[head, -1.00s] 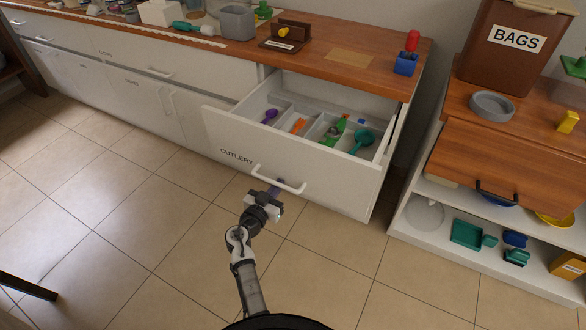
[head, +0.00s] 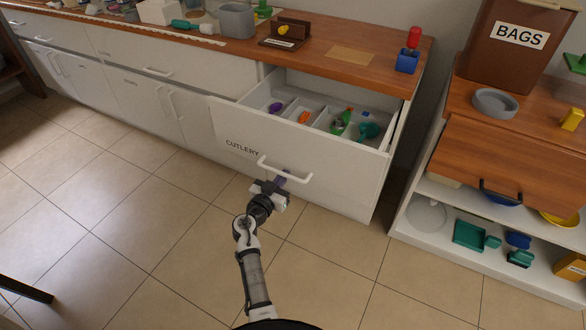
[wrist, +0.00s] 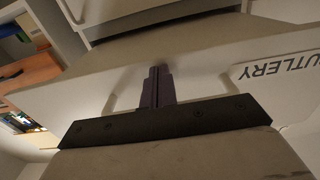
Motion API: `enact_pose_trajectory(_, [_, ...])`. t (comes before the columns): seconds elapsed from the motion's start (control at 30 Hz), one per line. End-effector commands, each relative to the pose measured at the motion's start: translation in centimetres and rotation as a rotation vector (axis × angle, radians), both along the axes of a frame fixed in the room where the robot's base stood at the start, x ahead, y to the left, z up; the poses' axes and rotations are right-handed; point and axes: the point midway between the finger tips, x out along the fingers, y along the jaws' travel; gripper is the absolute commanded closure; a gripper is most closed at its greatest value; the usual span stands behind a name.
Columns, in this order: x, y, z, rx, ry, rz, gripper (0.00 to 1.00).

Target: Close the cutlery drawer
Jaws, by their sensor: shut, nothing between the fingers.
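The cutlery drawer (head: 310,185) is pulled partly out of the counter, with the word CUTLERY and a white handle (head: 285,172) on its front. Inside its compartments lie a purple item (head: 275,107), an orange item (head: 303,117), a green item (head: 341,123) and a teal item (head: 369,131). My gripper (head: 283,178) is shut and empty at the drawer front, by the handle. In the wrist view the purple fingers (wrist: 158,88) are together against or very near the white front (wrist: 205,75). I cannot tell whether they touch it.
The wooden counter (head: 330,62) above holds a blue block (head: 407,62) with a red top and a grey container (head: 236,20). To the right stands a shelf unit with a wooden drawer front (head: 500,165) and a brown BAGS bin (head: 515,45). The tiled floor (head: 130,230) in front is clear.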

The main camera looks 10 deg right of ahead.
Motion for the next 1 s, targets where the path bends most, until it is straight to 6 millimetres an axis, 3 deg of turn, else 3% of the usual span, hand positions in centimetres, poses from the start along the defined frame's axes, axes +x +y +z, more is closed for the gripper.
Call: enact_pose_trajectory(1.0, [7.5, -5.5, -0.3, 0.002, -0.001, -0.002, 1.0])
